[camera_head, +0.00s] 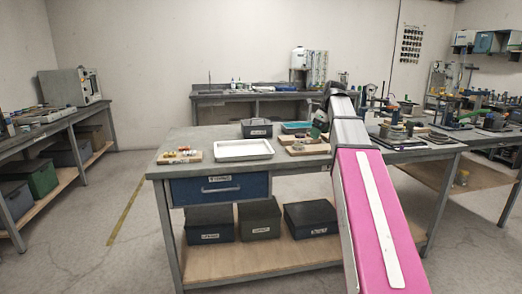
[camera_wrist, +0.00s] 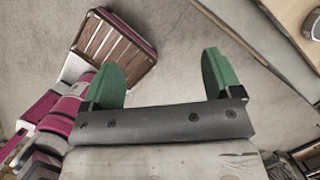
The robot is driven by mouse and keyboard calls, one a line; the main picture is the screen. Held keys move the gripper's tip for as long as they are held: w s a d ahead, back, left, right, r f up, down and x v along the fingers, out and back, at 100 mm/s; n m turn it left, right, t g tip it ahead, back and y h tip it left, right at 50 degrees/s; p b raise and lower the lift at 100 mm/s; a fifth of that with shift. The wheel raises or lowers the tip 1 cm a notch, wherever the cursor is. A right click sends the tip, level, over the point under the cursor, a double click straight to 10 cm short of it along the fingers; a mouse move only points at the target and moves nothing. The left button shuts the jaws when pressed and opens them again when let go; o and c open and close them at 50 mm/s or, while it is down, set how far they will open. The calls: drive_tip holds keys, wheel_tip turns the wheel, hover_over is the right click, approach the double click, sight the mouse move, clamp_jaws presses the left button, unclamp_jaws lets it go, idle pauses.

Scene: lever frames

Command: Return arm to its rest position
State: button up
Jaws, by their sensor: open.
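My arm (camera_head: 375,215), pink with a white strip, reaches from the lower right of the head view up over the right part of the workbench (camera_head: 225,148). Its far end (camera_head: 337,90) is dark and stands above the bench's back edge; the gripper there is mostly hidden. In the wrist view my gripper (camera_wrist: 160,78) has two green pads set wide apart on a dark bar. It is open, with nothing between the pads. Bare grey floor (camera_wrist: 175,45) shows beyond them. A pink part of my own body shows at the left of the wrist view.
A white tray (camera_head: 243,157), a grey bin (camera_head: 257,128), a teal tray (camera_head: 296,127) and wooden boards with small parts (camera_head: 180,157) stand on the bench. In the wrist view a bench edge (camera_wrist: 265,50) runs along the right. Floor left of the bench is clear.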

drive_tip(key=s+a+f+n, duration=0.1)
drive_tip(key=s+f+n, duration=0.6)
drive_tip(key=f, duration=0.7)
drive_tip(key=s+a+f+n+g+h, duration=0.1)
drive_tip(key=s+f+n, duration=0.6)
drive_tip(key=f, duration=0.8)
drive_tip(key=s+a+f+n+g+h, duration=0.1)
drive_tip(key=s+a+f+n, duration=0.2)
drive_tip(key=s+f+n, duration=0.4)
wheel_tip(320, 180, down, 8)
drive_tip(key=n, duration=0.4)
drive_tip(key=shift+s+f, duration=0.25)
drive_tip(key=shift+s, duration=0.05)
